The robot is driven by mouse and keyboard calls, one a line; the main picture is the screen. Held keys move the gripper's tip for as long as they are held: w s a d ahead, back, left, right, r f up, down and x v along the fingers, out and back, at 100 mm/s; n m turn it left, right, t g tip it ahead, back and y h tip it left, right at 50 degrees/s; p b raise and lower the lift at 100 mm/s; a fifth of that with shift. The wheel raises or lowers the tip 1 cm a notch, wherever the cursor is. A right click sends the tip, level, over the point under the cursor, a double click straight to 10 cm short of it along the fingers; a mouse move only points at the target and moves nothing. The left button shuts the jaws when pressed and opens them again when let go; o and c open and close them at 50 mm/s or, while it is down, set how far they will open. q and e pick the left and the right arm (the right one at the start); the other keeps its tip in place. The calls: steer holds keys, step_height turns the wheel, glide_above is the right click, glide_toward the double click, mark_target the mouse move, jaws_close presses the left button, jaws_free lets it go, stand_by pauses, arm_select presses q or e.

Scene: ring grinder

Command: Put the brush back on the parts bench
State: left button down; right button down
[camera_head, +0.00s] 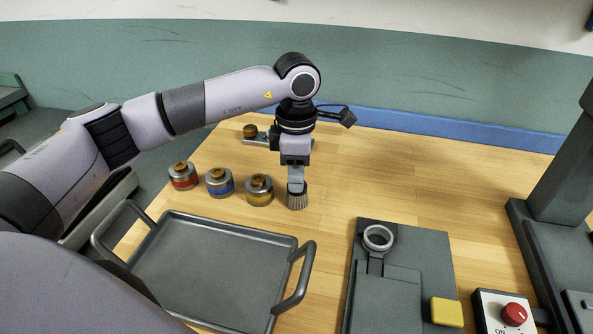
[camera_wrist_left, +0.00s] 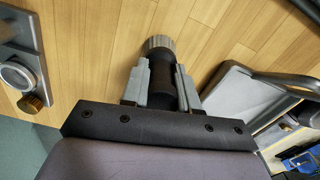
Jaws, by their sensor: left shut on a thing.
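My left gripper (camera_head: 297,178) points down over the wooden bench and is shut on the brush (camera_head: 297,200). The brush has pale grey-brown bristles at its lower end, and its upper part is hidden between the fingers. In the left wrist view the fingers of the left gripper (camera_wrist_left: 160,90) close on the dark handle of the brush (camera_wrist_left: 159,44), with the bristles beyond them. The brush is upright, at or just above the bench top (camera_head: 330,190); I cannot tell if it touches. My right gripper is not in view.
Red (camera_head: 183,177), blue (camera_head: 219,182) and yellow (camera_head: 259,190) banded pots stand left of the brush. A grey tray (camera_head: 212,229) lies in front. A dark fixture with a ring (camera_head: 378,238) and a red-knobbed control box (camera_head: 514,314) are to the right. Bare wood lies right of the brush.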

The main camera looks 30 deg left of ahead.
arm_select(q)
steer(key=shift+f, duration=0.2)
steer(key=c, duration=0.9)
jaws_free()
steer(key=shift+o, duration=0.2)
steer(key=shift+r, duration=0.1)
step_height(320, 180, up, 12)
steer(key=shift+r+b, duration=0.15)
steer(key=shift+b, duration=0.5)
